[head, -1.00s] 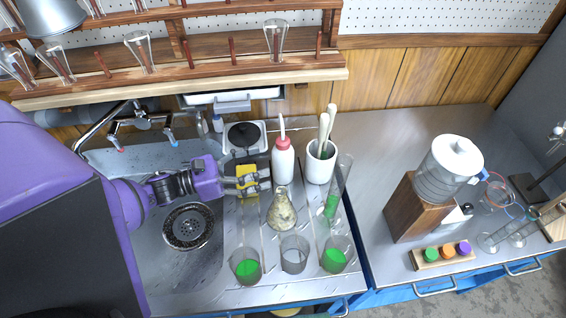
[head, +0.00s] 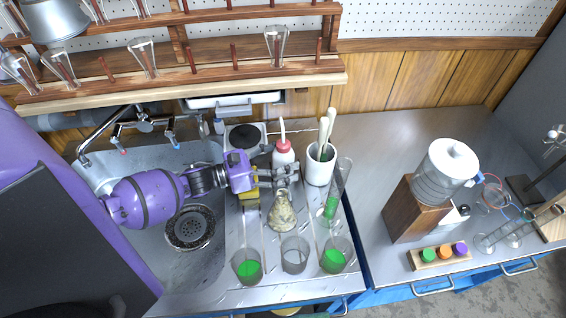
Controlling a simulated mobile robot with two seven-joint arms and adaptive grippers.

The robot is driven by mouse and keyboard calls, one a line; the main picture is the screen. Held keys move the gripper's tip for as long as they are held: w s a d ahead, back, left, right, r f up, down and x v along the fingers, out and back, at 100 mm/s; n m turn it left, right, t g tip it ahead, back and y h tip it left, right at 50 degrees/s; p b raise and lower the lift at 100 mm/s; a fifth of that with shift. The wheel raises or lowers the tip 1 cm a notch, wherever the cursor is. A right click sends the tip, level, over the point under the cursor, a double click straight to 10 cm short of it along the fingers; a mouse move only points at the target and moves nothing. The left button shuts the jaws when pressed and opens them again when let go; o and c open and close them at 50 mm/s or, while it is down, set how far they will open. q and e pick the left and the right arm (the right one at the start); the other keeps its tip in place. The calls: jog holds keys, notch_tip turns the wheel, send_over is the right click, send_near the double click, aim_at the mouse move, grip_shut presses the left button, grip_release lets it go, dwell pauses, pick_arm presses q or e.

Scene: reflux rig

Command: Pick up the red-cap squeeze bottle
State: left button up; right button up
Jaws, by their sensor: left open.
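The red-cap squeeze bottle (head: 283,151) stands upright on the steel counter, a white body with a red cap and pale nozzle. My left gripper (head: 292,172) is open and reaches in from the left at the bottle's lower body. The fingers hide the bottle's lower part, and I cannot tell whether they touch it. My right gripper is not in the head view.
A white pot with pestles (head: 319,165) stands close right of the bottle. A conical flask (head: 282,212) stands just in front, with beakers (head: 294,256) nearer. A hot plate (head: 245,137) is behind left.

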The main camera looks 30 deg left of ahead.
pick_arm(q)
jog(key=c, duration=0.9)
jog(key=shift+r, duration=0.25)
